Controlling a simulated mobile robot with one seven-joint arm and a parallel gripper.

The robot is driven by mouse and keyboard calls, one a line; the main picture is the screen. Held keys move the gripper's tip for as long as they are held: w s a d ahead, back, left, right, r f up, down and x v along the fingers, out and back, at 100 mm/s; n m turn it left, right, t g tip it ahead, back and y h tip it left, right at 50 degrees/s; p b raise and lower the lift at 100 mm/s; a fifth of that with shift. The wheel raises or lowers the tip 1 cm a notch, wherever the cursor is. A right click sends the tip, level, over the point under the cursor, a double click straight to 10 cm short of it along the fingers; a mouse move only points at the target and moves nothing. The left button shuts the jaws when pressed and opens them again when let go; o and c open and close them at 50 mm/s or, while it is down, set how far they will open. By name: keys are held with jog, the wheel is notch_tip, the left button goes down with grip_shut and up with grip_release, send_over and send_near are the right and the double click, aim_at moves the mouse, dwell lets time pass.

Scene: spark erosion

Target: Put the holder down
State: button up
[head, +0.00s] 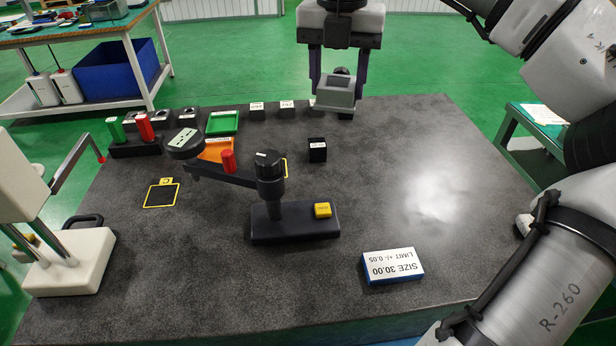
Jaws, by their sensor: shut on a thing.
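My gripper (338,82) is at the top middle of the head view, over the back edge of the dark stone table. Its two fingers are shut on a grey box-like holder (336,96), one on each side. The holder has a darker, recessed-looking top face, with a small dark rounded part showing behind it. It partly hides a small dark labelled block at its left. I cannot tell whether the holder's underside touches the table or hangs just above it.
The stone table (400,190) has free room at right. A black block (317,150) stands just in front of the holder. Labelled blocks (257,111) and a green tray (222,122) line the back left. A gauge stand (295,222) and a size sign (392,266) are nearer.

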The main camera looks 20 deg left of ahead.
aim_at(310, 185)
jog(key=s+a+r+n, duration=0.1)
jog(key=a+r+n, duration=0.1)
jog(key=a+n, duration=0.2)
jog(key=f, duration=0.6)
jog(key=f+p, duration=0.1)
jog(key=f, duration=1.2)
jog(key=shift+s+d+f+p, duration=0.1)
jog(key=shift+s+f+p, duration=0.2)
jog(key=shift+f, duration=0.1)
jog(key=shift+f, duration=0.2)
jog(key=o, duration=1.3)
jog(key=shift+c, duration=0.2)
jog(key=shift+r, duration=0.1)
